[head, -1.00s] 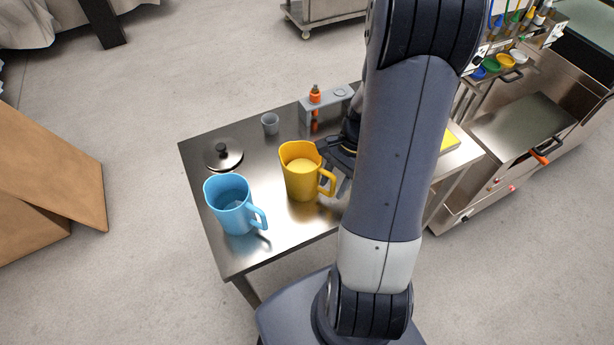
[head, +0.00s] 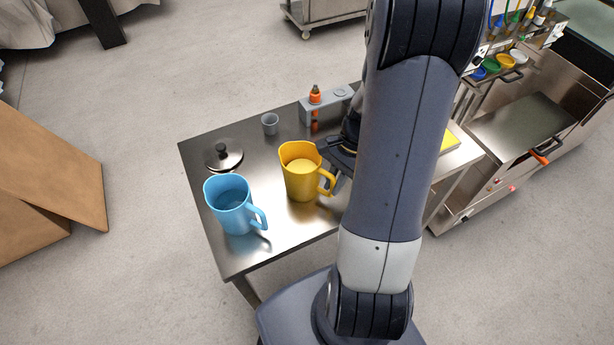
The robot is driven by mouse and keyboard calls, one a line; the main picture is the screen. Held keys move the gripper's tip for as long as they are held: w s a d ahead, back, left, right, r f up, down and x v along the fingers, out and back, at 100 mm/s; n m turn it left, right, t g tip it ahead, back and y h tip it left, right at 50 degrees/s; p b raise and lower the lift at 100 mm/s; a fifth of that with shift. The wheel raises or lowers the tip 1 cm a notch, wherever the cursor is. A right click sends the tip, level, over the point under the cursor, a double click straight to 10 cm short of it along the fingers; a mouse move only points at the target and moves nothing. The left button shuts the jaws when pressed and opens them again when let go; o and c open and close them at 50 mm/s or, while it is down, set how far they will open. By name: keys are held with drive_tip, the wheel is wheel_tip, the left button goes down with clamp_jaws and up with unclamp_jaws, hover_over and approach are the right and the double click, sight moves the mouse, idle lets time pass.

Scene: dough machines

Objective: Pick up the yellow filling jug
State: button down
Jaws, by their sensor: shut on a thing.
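The yellow filling jug (head: 299,181) stands upright on the steel table, with a pale yellow filling visible inside it. Its handle is on the right side. My gripper (head: 332,182) is at the handle, partly hidden behind my own arm, and is shut on the jug's handle. The jug's base appears to rest on the table top.
A blue jug (head: 230,206) stands to the left and nearer. A lid with a black knob (head: 223,155), a small grey cup (head: 270,123) and a grey holder with an orange-capped bottle (head: 315,97) are farther back on the table (head: 275,240).

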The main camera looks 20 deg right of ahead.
drive_tip(key=shift+r, duration=0.1)
idle(0.7)
wheel_tip(320, 180, up, 10)
drive_tip(key=shift+f+p, duration=0.1)
drive_tip(key=shift+p, duration=0.45)
idle(1.2)
